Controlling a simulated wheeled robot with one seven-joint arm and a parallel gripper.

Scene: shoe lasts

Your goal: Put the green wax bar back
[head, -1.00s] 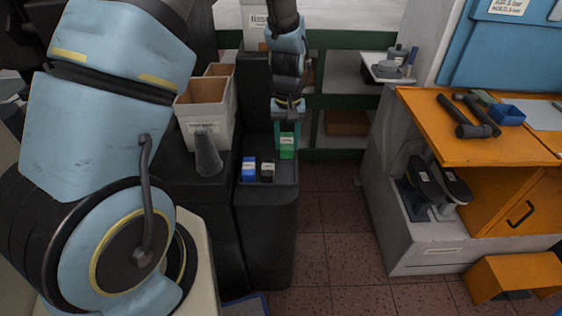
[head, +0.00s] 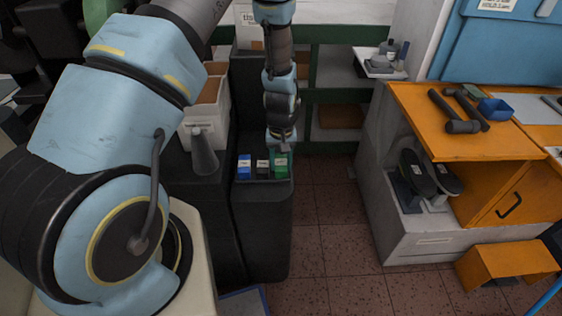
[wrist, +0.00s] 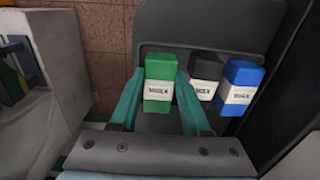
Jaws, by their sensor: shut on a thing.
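The green wax bar (head: 281,165) stands upright with a white label at the right end of the dark stand's top (head: 262,183). It also shows in the wrist view (wrist: 159,82), between the two teal fingers. My gripper (wrist: 160,95) is shut on it, one finger at each side. In the head view my gripper (head: 281,148) points down at the bar from above. The bar is in line with a black bar (head: 263,167) and a blue bar (head: 245,167). Whether its base touches the stand I cannot tell.
The black bar is close beside the green one. A grey cone (head: 204,153) and a white box (head: 208,115) stand left of the stand. An orange workbench (head: 430,110) with hammers is at the right. The tiled floor between is clear.

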